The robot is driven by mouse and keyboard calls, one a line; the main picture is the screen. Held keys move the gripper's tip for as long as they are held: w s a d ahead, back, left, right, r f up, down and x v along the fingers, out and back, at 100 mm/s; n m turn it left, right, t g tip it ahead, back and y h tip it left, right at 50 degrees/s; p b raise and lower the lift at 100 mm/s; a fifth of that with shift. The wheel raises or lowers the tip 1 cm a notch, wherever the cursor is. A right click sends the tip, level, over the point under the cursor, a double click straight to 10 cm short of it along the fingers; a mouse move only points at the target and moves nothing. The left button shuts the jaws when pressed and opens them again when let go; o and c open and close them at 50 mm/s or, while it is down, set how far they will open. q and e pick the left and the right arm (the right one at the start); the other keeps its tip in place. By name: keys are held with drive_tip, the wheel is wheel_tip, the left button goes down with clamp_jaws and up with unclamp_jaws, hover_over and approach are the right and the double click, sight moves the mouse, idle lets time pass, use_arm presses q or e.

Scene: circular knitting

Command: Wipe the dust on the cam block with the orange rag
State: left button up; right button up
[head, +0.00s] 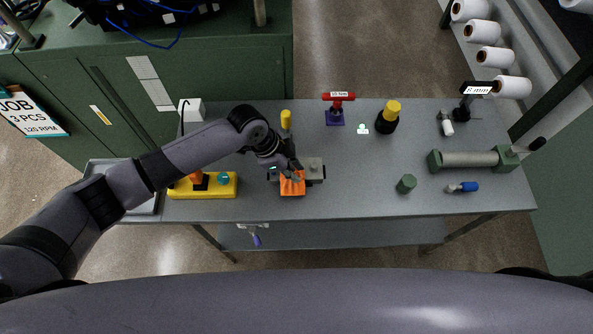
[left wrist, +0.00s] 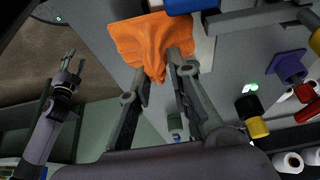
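The cam block (head: 314,167) is a grey block with dark parts, lying left of the middle of the grey table. The orange rag (head: 292,186) lies at its front left part and covers some of it. In the left wrist view the rag (left wrist: 150,42) is spread out and bunched to a peak between my fingers. My left gripper (head: 288,172) is over the rag; its fingers (left wrist: 158,75) are closed on the peak. My right gripper (left wrist: 74,68) shows only in the left wrist view, away from the table, its fingers apart and empty. I cannot make out any dust.
A yellow base (head: 225,190) stands left of the block, and a yellow-topped piece (head: 286,120) behind it. A red-topped tool (head: 337,108), a black-and-yellow bottle (head: 387,117), a green cylinder (head: 406,184) and a roller fixture (head: 470,159) stand right. The table right of the block is mostly clear.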

use_arm(q)
drive_tip(key=shift+o, duration=0.2)
drive_tip(key=shift+f+b, duration=0.45)
drive_tip(key=shift+f, duration=0.25)
drive_tip(key=shift+c, duration=0.4)
clamp_jaws()
wheel_tip(320, 180, up, 3)
drive_tip(key=p, duration=0.2)
drive_tip(key=shift+p, duration=0.4)
drive_tip(key=shift+r, duration=1.05)
